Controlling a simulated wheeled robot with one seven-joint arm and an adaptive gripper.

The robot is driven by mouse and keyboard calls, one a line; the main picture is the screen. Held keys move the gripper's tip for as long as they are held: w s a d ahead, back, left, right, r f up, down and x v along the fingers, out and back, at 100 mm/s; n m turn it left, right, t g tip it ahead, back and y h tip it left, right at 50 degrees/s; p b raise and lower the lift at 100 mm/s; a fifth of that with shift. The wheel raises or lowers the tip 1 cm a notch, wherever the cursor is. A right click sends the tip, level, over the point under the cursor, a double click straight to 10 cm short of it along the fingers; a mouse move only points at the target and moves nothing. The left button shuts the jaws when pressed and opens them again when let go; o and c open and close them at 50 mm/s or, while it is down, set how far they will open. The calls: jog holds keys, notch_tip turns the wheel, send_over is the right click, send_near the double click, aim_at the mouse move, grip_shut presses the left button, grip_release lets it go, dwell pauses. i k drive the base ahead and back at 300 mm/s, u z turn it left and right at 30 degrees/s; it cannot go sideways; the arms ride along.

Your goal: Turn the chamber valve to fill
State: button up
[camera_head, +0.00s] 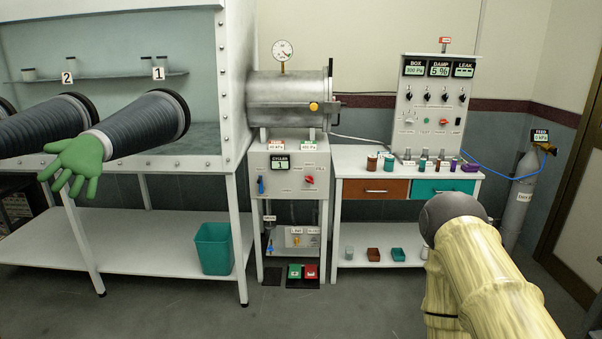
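The steel chamber (289,100) is a horizontal cylinder joined to the right side of the glove box, with a round dial gauge (283,50) on top. Below it stands a white control panel (296,207). The panel carries a red knob (309,181) at right with small labels around it, and a blue lever (261,186) at left. My arm, in a cream cover with a dark rounded joint, shows at lower right, apart from the panel. My gripper is not visible.
A bench (357,160) with coloured cans and an instrument panel (434,105) stands right of the chamber. Green and red pedals (302,271) sit on the floor below the valve panel. A teal bin (213,248) and a glove (82,162) are at left. A gas cylinder (519,195) stands far right.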

aim_at(309, 179)
jog(key=u, duration=0.05)
jog(key=i, duration=1.1)
jog(key=z, duration=0.25)
jog(key=k, duration=0.35)
jog(key=u, duration=1.45)
jog(key=i, duration=1.45)
jog(key=z, duration=0.8)
jog(key=i, duration=0.45)
jog(key=z, duration=0.45)
